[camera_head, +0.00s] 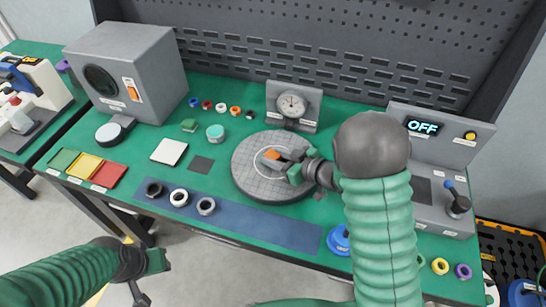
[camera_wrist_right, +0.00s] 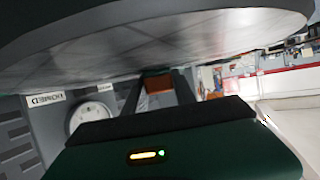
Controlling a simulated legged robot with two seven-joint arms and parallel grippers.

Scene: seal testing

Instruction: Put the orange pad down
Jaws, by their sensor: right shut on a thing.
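The orange pad (camera_head: 272,154) is a small block at the tips of my right gripper (camera_head: 281,159), over the round grey turntable (camera_head: 250,185) with a grid on top. In the right wrist view the orange pad (camera_wrist_right: 158,83) sits between the two dark fingers, close to the turntable surface (camera_wrist_right: 130,50); I cannot tell whether it touches. The right gripper is shut on the pad. My left gripper (camera_head: 147,275) hangs in front of the bench at lower left, away from the objects; its finger opening is unclear.
A dial gauge (camera_head: 291,104) stands behind the turntable. A control box (camera_head: 425,128) reading OFF is at right. A white square (camera_head: 169,151), a dark square (camera_head: 201,164) and several rings (camera_head: 179,197) lie left of the turntable. A large grey box (camera_head: 130,75) stands at back left.

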